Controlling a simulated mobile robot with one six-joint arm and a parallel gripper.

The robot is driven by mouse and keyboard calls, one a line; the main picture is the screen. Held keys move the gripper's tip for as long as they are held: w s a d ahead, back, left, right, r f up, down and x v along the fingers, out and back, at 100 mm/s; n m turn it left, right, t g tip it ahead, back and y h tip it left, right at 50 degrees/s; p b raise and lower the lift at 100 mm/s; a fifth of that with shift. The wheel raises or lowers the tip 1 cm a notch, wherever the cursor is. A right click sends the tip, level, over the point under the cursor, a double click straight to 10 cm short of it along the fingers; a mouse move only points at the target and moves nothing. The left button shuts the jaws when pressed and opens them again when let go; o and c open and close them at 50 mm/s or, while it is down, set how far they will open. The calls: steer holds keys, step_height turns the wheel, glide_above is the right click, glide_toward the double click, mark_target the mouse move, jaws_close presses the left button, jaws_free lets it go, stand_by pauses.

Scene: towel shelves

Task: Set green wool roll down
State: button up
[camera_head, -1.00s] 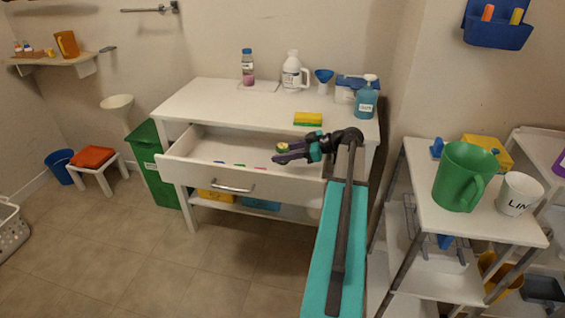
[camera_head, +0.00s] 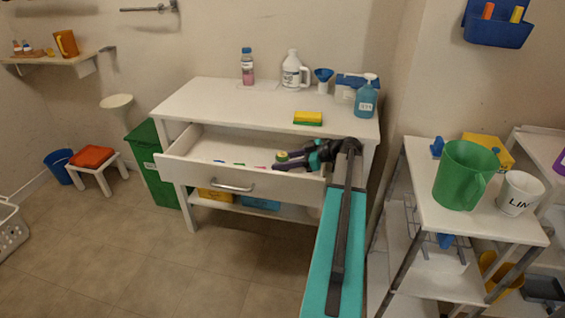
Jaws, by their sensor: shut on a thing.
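The green wool roll (camera_head: 282,156) is a small green roll with a pale end, seen at the tip of my gripper (camera_head: 286,160). My gripper is shut on it, low inside the open drawer (camera_head: 220,178) of the white table, toward the drawer's right end. The roll is partly hidden by the dark fingers. I cannot tell whether it touches the drawer floor.
Several small coloured items (camera_head: 240,164) lie in the drawer left of the gripper. A yellow and green sponge (camera_head: 308,118) sits on the table top (camera_head: 225,103). Bottles and a blue funnel (camera_head: 323,76) stand at the back. A green jug (camera_head: 462,176) stands on the right shelf.

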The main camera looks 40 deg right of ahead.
steer(key=shift+s+a+f+b, duration=0.1)
steer(key=shift+s+f+b, duration=0.05)
steer(key=shift+f+b, duration=0.35)
steer(key=o, duration=1)
steer(key=shift+f, duration=0.1)
steer(key=shift+o, duration=0.2)
steer(key=shift+r+p, duration=0.6)
steer(key=shift+p, duration=0.25)
steer(key=v, duration=1.2)
steer(key=shift+r, duration=0.25)
steer(key=shift+r, duration=0.1)
